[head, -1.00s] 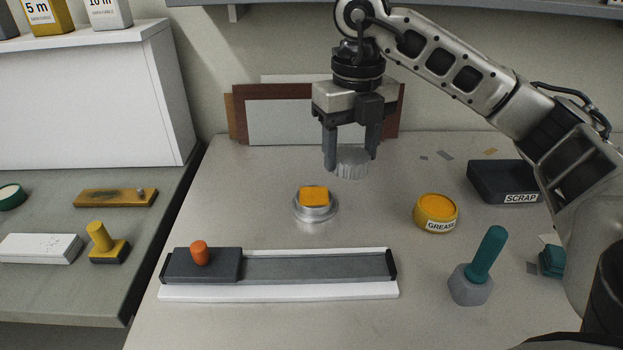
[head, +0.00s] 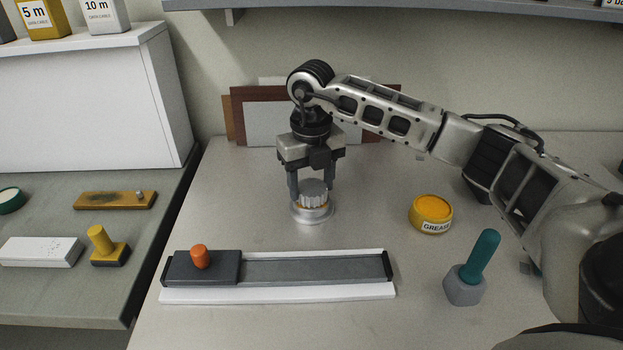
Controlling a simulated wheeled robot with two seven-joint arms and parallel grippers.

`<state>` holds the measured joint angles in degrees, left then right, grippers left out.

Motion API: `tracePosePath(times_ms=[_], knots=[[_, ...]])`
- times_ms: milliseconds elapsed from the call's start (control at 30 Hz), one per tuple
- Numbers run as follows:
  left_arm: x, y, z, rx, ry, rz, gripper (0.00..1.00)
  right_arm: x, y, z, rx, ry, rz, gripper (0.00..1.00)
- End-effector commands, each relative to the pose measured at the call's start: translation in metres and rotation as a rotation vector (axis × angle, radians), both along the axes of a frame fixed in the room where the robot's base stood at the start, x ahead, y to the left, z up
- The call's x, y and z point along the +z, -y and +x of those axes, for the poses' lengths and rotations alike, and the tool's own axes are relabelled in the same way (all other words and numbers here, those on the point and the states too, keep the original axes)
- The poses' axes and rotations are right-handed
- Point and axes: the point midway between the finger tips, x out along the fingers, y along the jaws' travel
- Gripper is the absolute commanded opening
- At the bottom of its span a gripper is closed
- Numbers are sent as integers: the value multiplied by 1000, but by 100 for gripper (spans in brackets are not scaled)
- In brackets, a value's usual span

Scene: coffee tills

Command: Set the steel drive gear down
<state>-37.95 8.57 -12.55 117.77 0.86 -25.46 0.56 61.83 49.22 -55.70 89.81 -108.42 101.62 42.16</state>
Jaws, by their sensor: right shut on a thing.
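The steel drive gear (head: 313,191) is a small ridged grey disc. My right gripper (head: 312,196) points down and is shut on it. The gear is at the top of a round metal stand (head: 313,216) on the table, with a thin strip of orange showing just beneath it. I cannot tell whether the gear rests on the stand or hangs slightly above it. The gear and fingers hide most of the stand's orange top. My left gripper is not in view.
A yellow grease tin (head: 431,214) stands right of the stand. In front lies a rail with a dark sliding block (head: 203,267) and orange knob. A teal-handled tool (head: 480,262) stands at front right. My right arm covers the scrap tray's place.

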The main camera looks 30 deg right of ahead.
Motion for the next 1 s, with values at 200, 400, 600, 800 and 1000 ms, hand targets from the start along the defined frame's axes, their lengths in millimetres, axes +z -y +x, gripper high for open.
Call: tracePosePath(times_ms=[200, 400, 600, 800, 1000], knots=[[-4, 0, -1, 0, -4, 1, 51, 0, 0, 0, -1, 3, 1, 14], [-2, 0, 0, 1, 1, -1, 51, -3, 0, 0, -1, 0, 0, 76], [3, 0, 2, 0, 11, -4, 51, -3, 0, 0, -1, 0, 0, 76], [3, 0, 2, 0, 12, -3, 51, 10, 0, 1, 0, 4, 0, 76], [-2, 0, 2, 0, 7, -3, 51, 51, 0, 1, 0, 7, 2, 76]])
